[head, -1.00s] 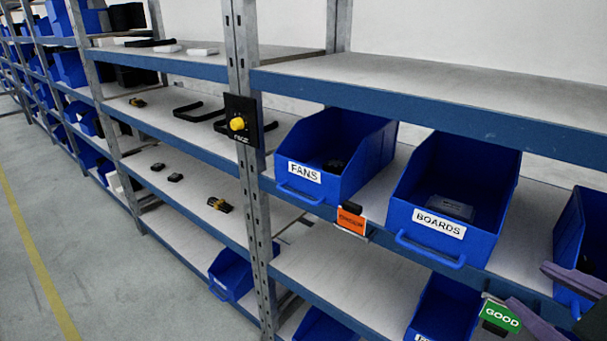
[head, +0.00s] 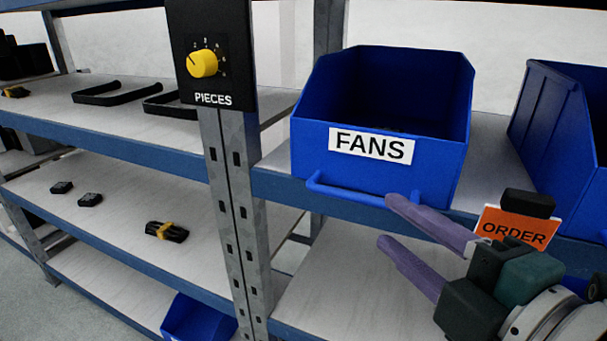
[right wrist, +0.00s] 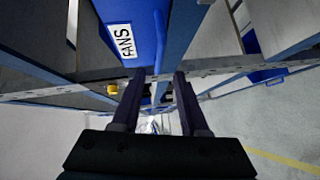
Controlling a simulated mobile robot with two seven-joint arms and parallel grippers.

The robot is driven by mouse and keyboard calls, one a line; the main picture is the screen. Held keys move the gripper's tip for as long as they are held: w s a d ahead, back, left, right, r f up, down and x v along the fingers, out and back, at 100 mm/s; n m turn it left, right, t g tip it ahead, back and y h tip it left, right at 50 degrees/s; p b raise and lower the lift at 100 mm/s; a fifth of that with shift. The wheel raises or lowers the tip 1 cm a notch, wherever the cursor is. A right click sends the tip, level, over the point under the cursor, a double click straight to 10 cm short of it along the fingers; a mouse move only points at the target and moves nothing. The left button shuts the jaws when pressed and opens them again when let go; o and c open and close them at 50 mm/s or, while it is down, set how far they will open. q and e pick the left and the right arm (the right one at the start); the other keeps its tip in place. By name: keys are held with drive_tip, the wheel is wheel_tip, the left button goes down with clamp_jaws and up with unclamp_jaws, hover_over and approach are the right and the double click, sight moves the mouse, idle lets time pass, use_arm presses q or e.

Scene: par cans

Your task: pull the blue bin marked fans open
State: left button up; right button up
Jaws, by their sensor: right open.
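The blue bin marked FANS (head: 320,166) sits on the shelf in the head view, with a white label and a blue bar handle (head: 355,194) along its lower front. It also shows in the right wrist view (right wrist: 146,22), beyond the fingers. My right gripper (head: 388,220) has purple fingers spread apart, just below and in front of the bin's lower right front. The upper fingertip overlaps the handle's right end in the picture; I cannot tell whether they touch. The fingers also show in the right wrist view (right wrist: 158,78), with nothing between them. My left gripper is not in view.
An orange ORDER card (head: 517,227) with a black clip hangs at the shelf edge beside my right gripper. Another blue bin (head: 557,110) stands to the right. A PIECES dial panel (head: 212,58) is on the metal post at left. Small dark parts lie on the left shelves.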

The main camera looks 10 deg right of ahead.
sight(362, 201)
drive_tip(key=x, duration=0.8)
drive_tip(key=shift+w, duration=0.15)
drive_tip(key=shift+c, duration=0.4)
clamp_jaws()
idle(0.8)
